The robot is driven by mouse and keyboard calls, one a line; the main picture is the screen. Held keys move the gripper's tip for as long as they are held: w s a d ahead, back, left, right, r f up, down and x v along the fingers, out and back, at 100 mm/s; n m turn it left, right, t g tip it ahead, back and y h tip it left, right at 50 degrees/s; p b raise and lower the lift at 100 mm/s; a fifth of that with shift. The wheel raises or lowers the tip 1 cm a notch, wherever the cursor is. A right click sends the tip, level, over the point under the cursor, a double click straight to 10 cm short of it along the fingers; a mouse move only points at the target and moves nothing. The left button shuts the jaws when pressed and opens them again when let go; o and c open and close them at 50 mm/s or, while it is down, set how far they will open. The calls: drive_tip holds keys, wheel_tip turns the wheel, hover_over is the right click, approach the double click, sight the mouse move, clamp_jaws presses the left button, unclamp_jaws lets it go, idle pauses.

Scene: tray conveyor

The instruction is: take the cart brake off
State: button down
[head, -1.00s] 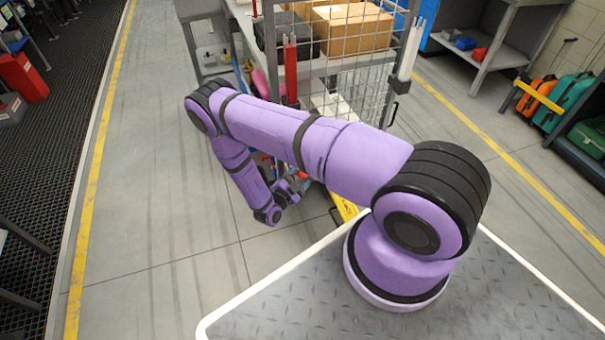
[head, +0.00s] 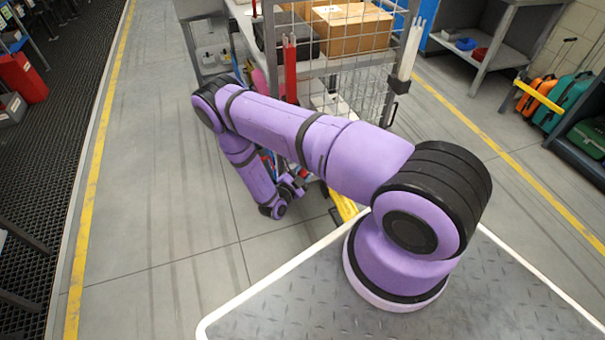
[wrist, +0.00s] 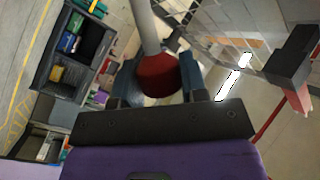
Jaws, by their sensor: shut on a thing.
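The brake lever shows in the wrist view as a grey rod (wrist: 147,28) with a dark red round knob (wrist: 158,74) at its near end. My gripper (wrist: 158,86) has a finger on each side of the knob and is shut on it. In the head view my gripper (head: 294,186) is low beside the near end of the cart (head: 345,64), largely hidden by my own arm. The lever's lower part and the cart's wheels are hidden or too small to tell.
The cart carries cardboard boxes (head: 352,28) behind wire mesh. A yellow bar (head: 345,204) lies low by its near end. Suitcases (head: 562,95) stand on a rack at right. A red bin (head: 22,76) is at far left. The floor left of the cart is clear.

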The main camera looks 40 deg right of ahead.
drive_tip(key=shift+w+r, duration=0.3)
drive_tip(key=w+r+n, duration=0.1)
drive_tip(key=w+d+r+n+y, duration=0.1)
drive_tip(key=w, duration=0.1)
drive_tip(key=w+r+g+y, duration=0.1)
drive_tip(key=w, duration=0.1)
drive_tip(key=shift+d+r+n, duration=0.15)
drive_tip(key=shift+d+n, duration=0.1)
drive_tip(key=shift+n, duration=0.15)
drive_tip(key=w+d+r+n+g+y, duration=0.1)
drive_tip(key=w+d+n+g+y, duration=0.1)
drive_tip(key=w, duration=0.6)
drive_tip(key=shift+w+d+r+n, duration=0.15)
drive_tip(key=shift+r+n, duration=0.15)
drive_tip(key=shift+n, duration=0.2)
drive_tip(key=shift+w, duration=0.1)
drive_tip(key=c, duration=0.7)
unclamp_jaws()
drive_tip(key=v, duration=1)
drive_tip(key=shift+a, duration=0.4)
